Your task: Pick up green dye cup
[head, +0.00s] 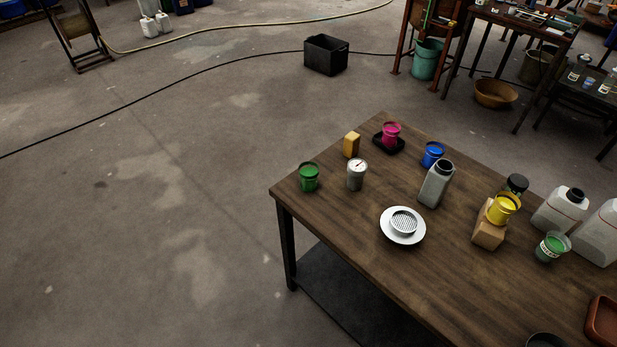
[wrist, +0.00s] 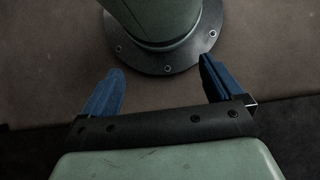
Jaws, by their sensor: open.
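A green dye cup (head: 308,177) stands upright near the left corner of the wooden table (head: 349,236) in the head view. A second cup with green contents and a pale label (head: 552,247) stands near the right side of the table. My gripper (wrist: 160,82) shows only in the wrist view, with its two blue fingers wide apart and nothing between them. It is far from both green cups, as no cup shows in the wrist view. My arm is not in the head view.
A gauge-topped pot (head: 356,175), yellow block (head: 352,144), magenta cup (head: 391,133), blue cup (head: 432,154), grey bottle (head: 436,185) and white strainer (head: 403,225) stand nearby. A yellow cup (head: 502,209) sits on a wooden block (head: 488,235). The table's front-left part is clear.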

